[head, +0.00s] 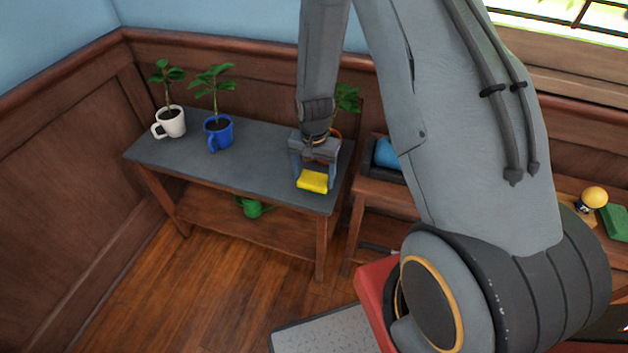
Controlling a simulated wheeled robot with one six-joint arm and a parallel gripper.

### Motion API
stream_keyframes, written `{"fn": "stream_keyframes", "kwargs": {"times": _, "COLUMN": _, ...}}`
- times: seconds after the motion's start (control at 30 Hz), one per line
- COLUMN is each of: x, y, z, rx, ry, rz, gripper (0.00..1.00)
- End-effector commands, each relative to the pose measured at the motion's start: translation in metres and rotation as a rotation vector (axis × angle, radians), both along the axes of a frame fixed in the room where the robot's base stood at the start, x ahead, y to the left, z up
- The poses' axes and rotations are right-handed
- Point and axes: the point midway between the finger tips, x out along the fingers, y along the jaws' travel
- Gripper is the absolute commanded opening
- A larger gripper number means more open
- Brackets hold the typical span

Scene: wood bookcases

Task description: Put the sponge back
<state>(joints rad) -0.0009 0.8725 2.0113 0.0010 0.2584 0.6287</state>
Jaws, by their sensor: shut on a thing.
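A yellow sponge (312,181) is between the fingers of my gripper (313,178) in the head view. My gripper points down and is shut on the sponge. The sponge is over the right front part of a grey-topped wooden table (240,168). I cannot tell whether it touches the table top or hangs just above it.
A white mug (171,123) and a blue mug (219,136), each with a plant, stand on the table's left half. Another plant (346,98) is partly hidden behind my gripper. A green watering can (252,208) is on the lower shelf. A dark tray with a blue thing (388,153) stands right.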

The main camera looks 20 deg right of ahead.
Motion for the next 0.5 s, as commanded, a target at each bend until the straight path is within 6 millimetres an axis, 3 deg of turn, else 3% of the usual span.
{"fn": "stream_keyframes", "kwargs": {"times": 0.2, "x": 0.000, "y": 0.000, "z": -0.021, "rx": 0.000, "ry": 0.000, "rz": 0.000, "gripper": 0.43}}
{"fn": "stream_keyframes", "kwargs": {"times": 0.5, "x": 0.000, "y": 0.000, "z": -0.023, "rx": 0.000, "ry": 0.000, "rz": 0.001, "gripper": 0.43}}
